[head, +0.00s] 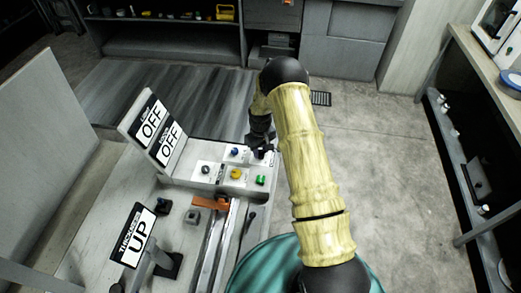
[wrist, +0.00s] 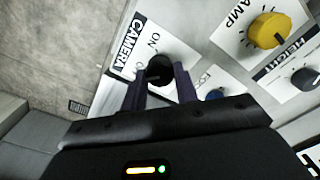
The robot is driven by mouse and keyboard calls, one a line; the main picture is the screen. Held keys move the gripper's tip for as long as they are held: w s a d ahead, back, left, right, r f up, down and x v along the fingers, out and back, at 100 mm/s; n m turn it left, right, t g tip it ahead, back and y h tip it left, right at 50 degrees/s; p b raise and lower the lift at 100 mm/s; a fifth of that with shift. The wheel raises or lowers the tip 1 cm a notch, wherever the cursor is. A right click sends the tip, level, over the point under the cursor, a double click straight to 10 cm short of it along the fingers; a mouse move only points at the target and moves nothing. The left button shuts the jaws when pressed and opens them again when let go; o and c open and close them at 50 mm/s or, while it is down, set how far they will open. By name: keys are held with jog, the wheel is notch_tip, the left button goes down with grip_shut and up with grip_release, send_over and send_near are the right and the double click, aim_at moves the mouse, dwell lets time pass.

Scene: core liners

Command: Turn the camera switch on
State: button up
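The camera switch is a round black knob (wrist: 159,71) on a white plate labelled CAMERA (wrist: 126,47), with ON printed beside it, in the wrist view. My gripper (wrist: 160,78) has its two dark fingers on either side of the knob, apart from each other. I cannot tell whether they touch it. In the head view my gripper (head: 262,146) is over the back right corner of the control panel (head: 190,181) and hides most of the camera knob. The exact position of the knob's pointer is hard to read.
A yellow knob (wrist: 268,30), a dark height knob (wrist: 305,78) and a blue knob (wrist: 215,94) are close by. A green knob (head: 260,180) is in front. Signs reading OFF (head: 152,125) stand behind left. An orange part (head: 210,203) lies before the panel. Floor at right is clear.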

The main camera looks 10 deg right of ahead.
jog(key=shift+f+m+b, duration=0.1)
jog(key=shift+m+b, duration=0.35)
jog(key=shift+m, duration=0.05)
jog(key=shift+c, duration=0.3)
jog(key=shift+m+b, duration=1)
jog(key=shift+m, duration=0.2)
jog(key=m+b, duration=0.2)
jog(key=m, duration=0.3)
jog(key=shift+b, duration=0.3)
jog(key=m+b, duration=0.1)
jog(key=m, duration=0.8)
jog(key=shift+m, duration=0.3)
jog(key=shift+w, duration=0.1)
jog(key=o, duration=1)
jog(key=shift+r, duration=0.2)
